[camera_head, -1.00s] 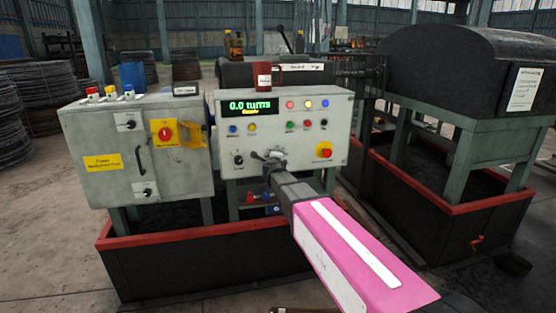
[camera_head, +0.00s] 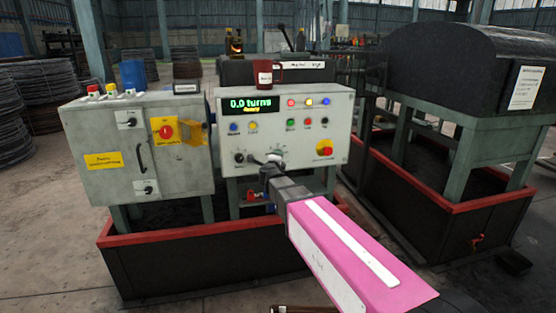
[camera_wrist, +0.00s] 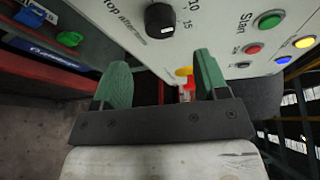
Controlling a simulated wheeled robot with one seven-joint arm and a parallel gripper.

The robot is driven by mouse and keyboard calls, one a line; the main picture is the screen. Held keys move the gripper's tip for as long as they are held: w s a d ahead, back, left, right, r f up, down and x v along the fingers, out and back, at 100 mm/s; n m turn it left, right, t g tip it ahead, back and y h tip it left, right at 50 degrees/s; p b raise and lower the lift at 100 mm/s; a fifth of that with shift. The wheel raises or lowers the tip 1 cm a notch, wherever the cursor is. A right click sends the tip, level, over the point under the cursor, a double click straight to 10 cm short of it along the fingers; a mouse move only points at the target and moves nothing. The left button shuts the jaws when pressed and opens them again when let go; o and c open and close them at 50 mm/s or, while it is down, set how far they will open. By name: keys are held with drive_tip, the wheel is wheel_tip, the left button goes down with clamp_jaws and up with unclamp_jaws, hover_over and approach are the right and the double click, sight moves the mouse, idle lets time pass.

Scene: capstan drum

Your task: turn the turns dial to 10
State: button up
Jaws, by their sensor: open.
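The turns dial (camera_wrist: 160,20) is a black round knob on the pale panel, near the top of the wrist view. Printing beside it reads "Stop after", with 10 and 15 at its right. In the head view my gripper (camera_head: 265,170) is just below and left of the dial.
The green display (camera_head: 249,105) reads 0.0 turns. Another knob (camera_head: 239,158) is left of the dial, and a red and yellow emergency button (camera_head: 325,149) is right. Several coloured buttons sit above. A dark red mug (camera_head: 264,74) stands on top. A grey cabinet (camera_head: 110,180) adjoins.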

drive_tip(key=s, duration=0.3)
drive_tip(key=shift+s+a+r, duration=0.15)
drive_tip(key=shift+s+r, duration=0.1)
